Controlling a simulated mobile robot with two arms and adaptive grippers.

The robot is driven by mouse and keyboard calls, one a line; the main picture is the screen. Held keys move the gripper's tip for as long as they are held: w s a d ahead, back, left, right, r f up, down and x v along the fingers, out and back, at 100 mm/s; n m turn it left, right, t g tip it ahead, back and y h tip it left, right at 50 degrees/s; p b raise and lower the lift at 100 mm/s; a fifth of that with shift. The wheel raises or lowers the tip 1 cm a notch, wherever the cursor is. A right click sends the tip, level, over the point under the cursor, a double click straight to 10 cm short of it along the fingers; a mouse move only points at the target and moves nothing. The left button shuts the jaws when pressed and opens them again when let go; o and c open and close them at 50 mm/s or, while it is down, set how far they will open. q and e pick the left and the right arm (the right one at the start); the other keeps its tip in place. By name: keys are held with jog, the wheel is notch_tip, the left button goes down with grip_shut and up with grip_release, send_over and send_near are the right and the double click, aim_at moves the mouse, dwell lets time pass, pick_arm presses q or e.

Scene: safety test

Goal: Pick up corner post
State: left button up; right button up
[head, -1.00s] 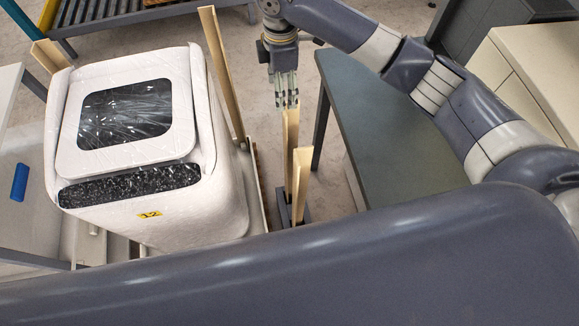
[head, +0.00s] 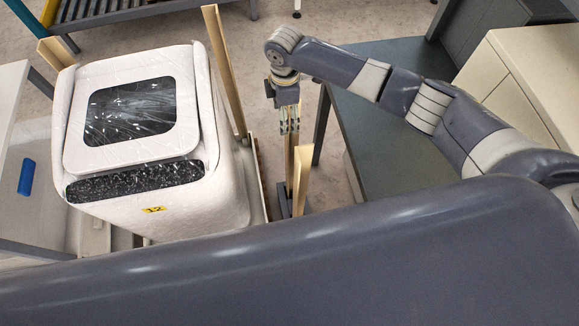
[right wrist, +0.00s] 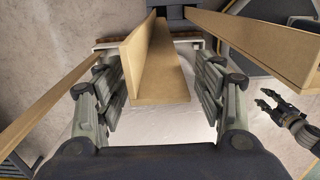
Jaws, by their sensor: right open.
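Tan L-shaped corner posts stand in a dark holder (head: 285,208) right of the wrapped appliance. In the head view the nearer post (head: 302,180) stands in front of another post (head: 290,155). My right gripper (head: 289,128) points down over the top of the farther one. In the right wrist view my right gripper (right wrist: 160,90) is open, with a post (right wrist: 155,88) between its fingers and gaps on both sides. Another post (right wrist: 255,42) runs along the right. My left gripper (right wrist: 272,103) shows at the right edge of that view, fingers apart; it is not in the head view.
The white wrapped appliance (head: 165,195) stands at left with posts at its back right (head: 222,65) and back left (head: 57,53) corners. A grey-green table (head: 390,140) is close on the right, under my right arm. Bare floor (head: 335,185) shows between.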

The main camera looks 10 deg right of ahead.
grip_shut()
jog(key=shift+r, duration=0.1)
dwell(0.3)
